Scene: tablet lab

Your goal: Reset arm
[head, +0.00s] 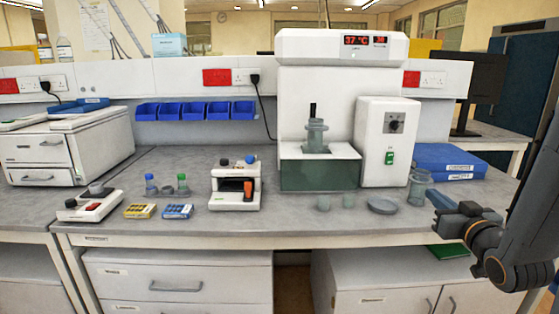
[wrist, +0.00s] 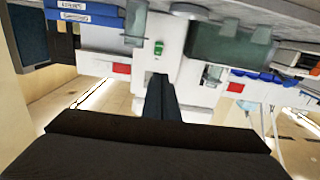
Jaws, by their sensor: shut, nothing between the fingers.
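My gripper (head: 434,198) is at the right end of the bench in the head view. Its fingers point left and up, over the bench's front right corner. In the wrist view my gripper (wrist: 158,98) shows as two dark fingers pressed together with nothing between them. The wrist picture is upside down. The fingers overlap the white machine with the green switch (wrist: 158,47) in that view, but I cannot tell their distance from it. My arm comes in from the right edge of the head view.
A clear beaker (head: 418,188) stands just left of my gripper, and blue binders (head: 450,160) lie behind it. A grey dish (head: 381,205) and small cups (head: 348,201) sit at the bench front. A white heater unit (head: 340,45) stands behind. The floor right of the bench looks open.

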